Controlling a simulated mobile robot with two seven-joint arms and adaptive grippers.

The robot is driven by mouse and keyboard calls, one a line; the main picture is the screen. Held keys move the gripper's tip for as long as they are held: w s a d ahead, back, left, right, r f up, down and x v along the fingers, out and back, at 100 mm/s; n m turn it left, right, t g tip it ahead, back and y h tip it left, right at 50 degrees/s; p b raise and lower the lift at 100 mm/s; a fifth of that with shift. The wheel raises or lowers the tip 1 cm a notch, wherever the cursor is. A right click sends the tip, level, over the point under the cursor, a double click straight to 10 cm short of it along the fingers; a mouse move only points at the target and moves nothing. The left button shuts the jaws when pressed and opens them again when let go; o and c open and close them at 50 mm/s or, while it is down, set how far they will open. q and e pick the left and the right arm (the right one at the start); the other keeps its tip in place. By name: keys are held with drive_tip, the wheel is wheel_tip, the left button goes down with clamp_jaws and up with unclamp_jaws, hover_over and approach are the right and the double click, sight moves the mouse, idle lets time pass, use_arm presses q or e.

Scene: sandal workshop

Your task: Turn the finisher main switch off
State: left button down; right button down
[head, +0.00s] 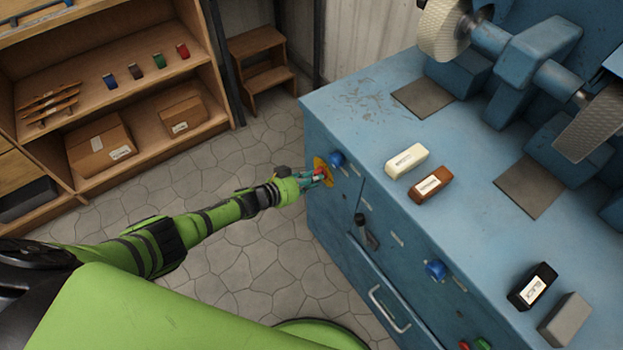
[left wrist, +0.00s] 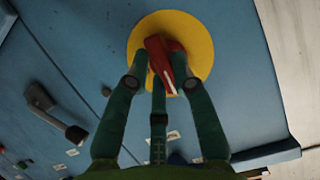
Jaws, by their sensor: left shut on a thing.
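The main switch is a red rotary knob (left wrist: 161,62) with a white pointer line on a round yellow plate (left wrist: 198,40), on the blue finisher's front panel. In the head view the yellow plate (head: 321,165) shows near the finisher's left corner, partly covered by my gripper. My left gripper (head: 322,176) reaches it from the left. In the left wrist view the gripper's green fingers (left wrist: 160,75) are shut on the red knob, one on each side. The knob stands tilted to the picture, its white line toward the lower right. My right gripper does not show.
The blue finisher (head: 375,118) carries polishing wheels and several bars of compound on top. Wooden shelves (head: 150,163) stand left; stone floor between is clear.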

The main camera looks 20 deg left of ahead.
use_arm(q)
drive_tip(key=shift+r+n+h, duration=0.15)
drive_tip(key=shift+n+h, duration=0.15)
drive_tip(key=shift+n, duration=0.2)
drive_tip(key=c, duration=1)
unclamp_jaws()
drive_tip(key=shift+c, duration=0.2)
drive_tip(key=v, duration=1.2)
drive_tip(key=shift+w, duration=0.1)
